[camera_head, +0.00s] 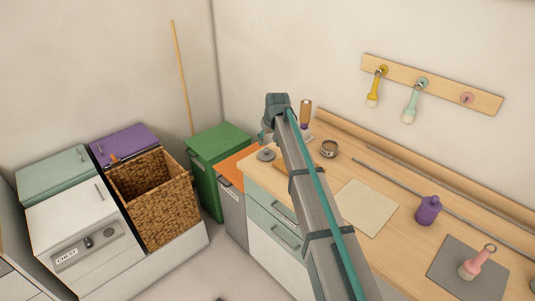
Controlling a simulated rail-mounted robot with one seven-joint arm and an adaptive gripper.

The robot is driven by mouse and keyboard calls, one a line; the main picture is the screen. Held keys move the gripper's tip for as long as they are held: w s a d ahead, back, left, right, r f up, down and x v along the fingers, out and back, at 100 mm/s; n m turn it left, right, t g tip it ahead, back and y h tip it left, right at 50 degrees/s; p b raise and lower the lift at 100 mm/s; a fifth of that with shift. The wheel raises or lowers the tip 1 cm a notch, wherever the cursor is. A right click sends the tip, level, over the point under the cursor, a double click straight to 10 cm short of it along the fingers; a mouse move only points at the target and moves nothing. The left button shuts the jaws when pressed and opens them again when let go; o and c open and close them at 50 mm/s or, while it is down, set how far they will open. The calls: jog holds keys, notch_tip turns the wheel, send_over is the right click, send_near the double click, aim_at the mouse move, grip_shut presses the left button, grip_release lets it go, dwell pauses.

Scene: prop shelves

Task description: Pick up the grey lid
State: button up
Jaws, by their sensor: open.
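The grey lid (266,155) looks like a small round disc with a raised middle. It lies flat near the left front corner of the wooden counter (300,171). My gripper (265,135) is open at the far end of my arm and appears just above and behind the lid in the picture. Its fingers are small and partly hidden by the wrist, and I cannot tell the gap between them and the lid. Nothing shows between the fingers.
A green bin (218,145) and an orange-topped bin (236,165) stand left. My arm hides part of the counter.

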aim_at(266, 149)
jog(key=shift+p+x, duration=1.45)
jog(key=shift+x, duration=2.45)
jog(key=shift+s+d, duration=0.15)
jog(key=shift+s, duration=0.05)
grip_shut()
